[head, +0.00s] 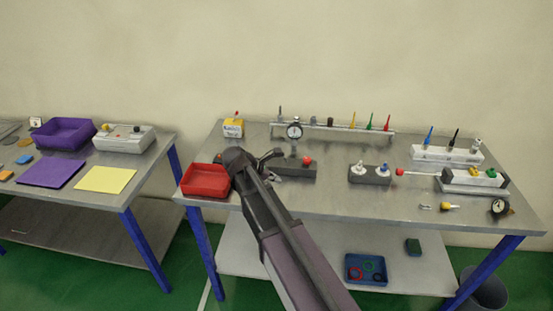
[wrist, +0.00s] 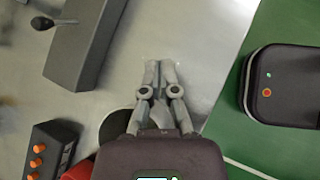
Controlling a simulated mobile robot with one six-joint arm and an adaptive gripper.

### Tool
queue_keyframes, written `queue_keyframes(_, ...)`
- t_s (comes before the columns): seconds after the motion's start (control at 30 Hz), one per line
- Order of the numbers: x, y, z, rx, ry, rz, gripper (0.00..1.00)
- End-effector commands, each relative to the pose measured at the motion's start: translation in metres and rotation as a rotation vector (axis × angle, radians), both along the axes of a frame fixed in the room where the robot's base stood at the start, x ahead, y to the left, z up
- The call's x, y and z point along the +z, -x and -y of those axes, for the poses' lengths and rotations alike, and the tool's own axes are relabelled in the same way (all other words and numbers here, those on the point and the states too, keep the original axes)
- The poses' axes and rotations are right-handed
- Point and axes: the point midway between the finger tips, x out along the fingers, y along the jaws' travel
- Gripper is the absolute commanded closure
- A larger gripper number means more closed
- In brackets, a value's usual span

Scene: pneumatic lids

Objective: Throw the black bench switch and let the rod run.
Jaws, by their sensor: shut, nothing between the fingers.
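A dark grey block (wrist: 78,45) lies at the upper left of the wrist view. A short lever with a black ball knob (wrist: 42,22) sticks out from its side, which looks like the black switch. In the head view the dark block (head: 295,169) sits mid-bench with a red knob at its right end; the black lever is hard to make out there. My gripper (wrist: 160,66) is shut and empty, pointing over bare bench beside the block, apart from the knob. In the head view my gripper (head: 275,161) is near the block's left end, and my arm hides part of the bench.
A red tray (head: 206,192) lies left of my arm. A block with orange buttons (wrist: 52,152) is at the wrist view's lower left. Behind stand a gauge (head: 294,131) and a rail of coloured nozzles. A white unit holding a red-ended rod (head: 425,173) is at right. The bench front is mostly clear.

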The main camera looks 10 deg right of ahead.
Motion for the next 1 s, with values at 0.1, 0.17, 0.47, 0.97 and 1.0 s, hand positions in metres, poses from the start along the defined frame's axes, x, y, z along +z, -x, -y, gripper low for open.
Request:
queue_keyframes(0.1, 0.009, -0.022, -0.015, 0.128, 0.109, -0.084, 1.00)
queue_keyframes(0.17, 0.014, -0.030, -0.022, 0.188, 0.167, -0.127, 1.00)
queue_keyframes(0.47, 0.039, -0.064, -0.056, 0.413, 0.418, -0.333, 1.00)
queue_keyframes(0.97, 0.049, -0.071, -0.066, 0.475, 0.501, -0.408, 1.00)
queue_keyframes(1.0, 0.049, -0.071, -0.066, 0.474, 0.500, -0.407, 1.00)
